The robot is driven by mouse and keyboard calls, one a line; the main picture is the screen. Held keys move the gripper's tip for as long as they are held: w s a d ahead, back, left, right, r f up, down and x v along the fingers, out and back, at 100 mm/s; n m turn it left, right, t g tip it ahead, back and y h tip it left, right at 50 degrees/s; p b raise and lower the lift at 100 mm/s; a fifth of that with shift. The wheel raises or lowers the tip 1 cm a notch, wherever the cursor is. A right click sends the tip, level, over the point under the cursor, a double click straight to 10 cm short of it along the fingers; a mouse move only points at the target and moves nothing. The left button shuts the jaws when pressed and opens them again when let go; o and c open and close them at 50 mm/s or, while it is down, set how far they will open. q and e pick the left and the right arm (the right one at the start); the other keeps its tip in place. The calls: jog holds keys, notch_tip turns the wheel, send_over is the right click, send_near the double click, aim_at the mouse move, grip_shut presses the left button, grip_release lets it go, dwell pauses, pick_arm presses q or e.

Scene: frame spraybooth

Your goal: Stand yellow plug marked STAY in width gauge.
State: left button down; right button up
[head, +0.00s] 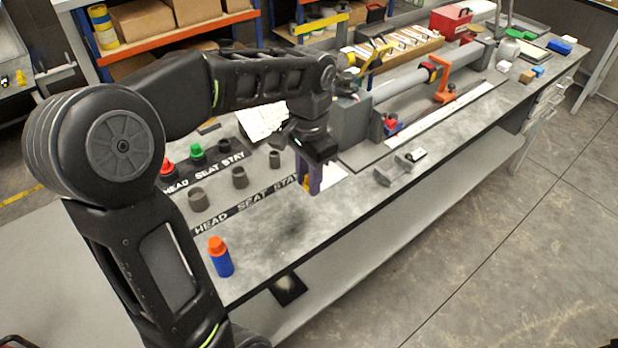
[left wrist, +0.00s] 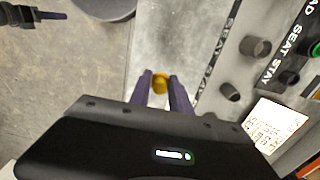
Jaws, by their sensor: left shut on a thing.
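My left gripper (head: 309,178) is shut on the yellow plug (head: 305,183) and holds it over the near part of the grey bench. In the left wrist view the yellow plug (left wrist: 160,80) shows between the purple fingertips (left wrist: 161,92); no marking on it is readable. A small grey fixture with two upright blocks, which looks like the width gauge (head: 386,177), stands on the bench to the right of my left gripper, apart from it. My right gripper (left wrist: 52,15) seems to show at the upper left of the left wrist view, its jaw opening unclear.
Grey sockets (head: 197,200) stand by a HEAD SEAT STAY strip. Behind them are a red-topped piece (head: 167,170) and a green one (head: 197,152). A blue bottle with orange cap (head: 220,257) stands near the front edge. A long grey cylinder rig (head: 405,82) lies behind the gauge.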

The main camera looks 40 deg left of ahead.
pick_arm(q)
jog(key=w+d+f+n, duration=0.1)
jog(key=w+d+f, duration=0.1)
jog(key=w+d, duration=0.1)
jog(key=w+d+f+n, duration=0.1)
jog(key=w+d+f, duration=0.2)
jog(key=w+d, duration=0.1)
jog(key=w+d+f+n, duration=0.1)
jog(key=w+d+f, duration=0.2)
jog(key=d, duration=0.2)
jog(key=shift+w+d, duration=0.2)
jog(key=shift+r, duration=0.1)
